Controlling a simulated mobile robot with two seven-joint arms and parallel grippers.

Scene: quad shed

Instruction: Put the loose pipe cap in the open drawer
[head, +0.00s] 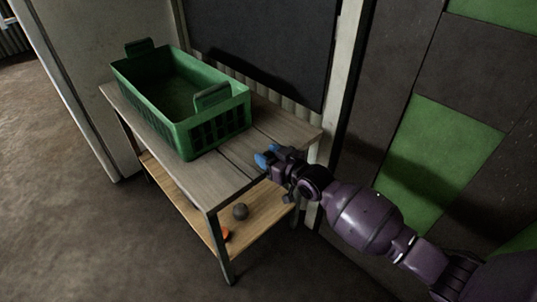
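My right gripper (267,155) comes in from the right and is over the right front part of the wooden table top. Its two blue fingertips show close to each other, and the view is too small to tell whether they are open or hold anything. A small dark round object (240,211) lies on the lower shelf, below and left of the gripper. I cannot tell whether it is the pipe cap. No open drawer shows in this view. My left gripper is not in view.
A green crate (214,128) with raised end handles stands on the table (207,180), left of the gripper. An orange object (226,234) lies near the front edge of the lower shelf (180,192). A wall with green and dark panels (430,150) is at the right. Floor at left is clear.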

